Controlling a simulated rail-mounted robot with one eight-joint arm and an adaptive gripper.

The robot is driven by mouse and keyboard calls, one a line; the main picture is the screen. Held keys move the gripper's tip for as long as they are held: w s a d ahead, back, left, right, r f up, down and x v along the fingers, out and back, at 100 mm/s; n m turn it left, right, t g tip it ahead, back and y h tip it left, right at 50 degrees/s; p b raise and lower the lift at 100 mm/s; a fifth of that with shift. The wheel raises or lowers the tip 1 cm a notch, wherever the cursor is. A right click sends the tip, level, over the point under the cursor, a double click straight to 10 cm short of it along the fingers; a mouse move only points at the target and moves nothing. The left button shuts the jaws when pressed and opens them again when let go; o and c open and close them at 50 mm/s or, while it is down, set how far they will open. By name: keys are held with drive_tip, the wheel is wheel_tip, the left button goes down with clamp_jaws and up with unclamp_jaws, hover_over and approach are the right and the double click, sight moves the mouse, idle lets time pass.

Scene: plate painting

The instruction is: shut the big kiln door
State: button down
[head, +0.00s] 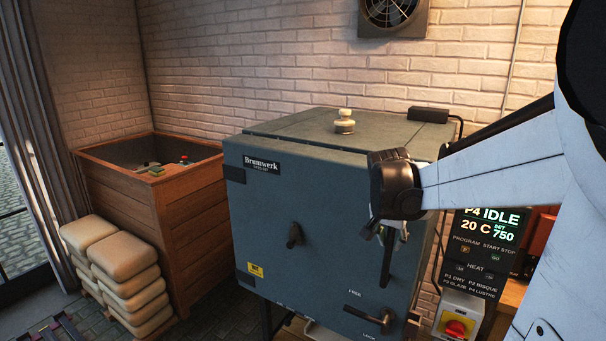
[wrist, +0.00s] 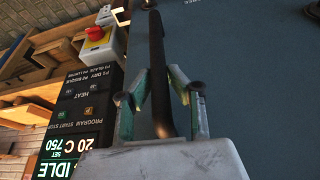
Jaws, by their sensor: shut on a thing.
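The big kiln (head: 300,130) is a grey-blue box with its door (head: 320,245) facing me. The door lies against or very near the body; I cannot tell if a thin gap is left. A dark upright bar handle (head: 387,262) is on the door's right side. My gripper (head: 384,230) is at the handle's upper part, partly hidden by my wrist. In the wrist view the handle (wrist: 157,50) runs between the two fingers of my gripper (wrist: 160,95), which are closed around it. A latch lever (head: 370,317) near the door's lower right lies roughly sideways, below the word FREE.
A control panel (head: 487,240) reading IDLE and a red-and-yellow switch (head: 457,328) are right of the kiln, close to my arm. A wooden bin (head: 150,200) and stacked sacks (head: 120,275) stand left. A small white knob (head: 344,122) stands on the kiln's top.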

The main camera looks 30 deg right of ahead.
sight(392, 229)
drive_tip(key=shift+d+r, duration=0.1)
drive_tip(key=shift+d, duration=0.1)
drive_tip(key=c, duration=2)
unclamp_jaws()
drive_tip(key=shift+c, duration=0.2)
drive_tip(key=o, duration=0.4)
drive_tip(key=shift+d, duration=0.3)
drive_tip(key=shift+a, duration=0.2)
drive_tip(key=v, duration=0.7)
drive_tip(key=shift+a+r, duration=0.15)
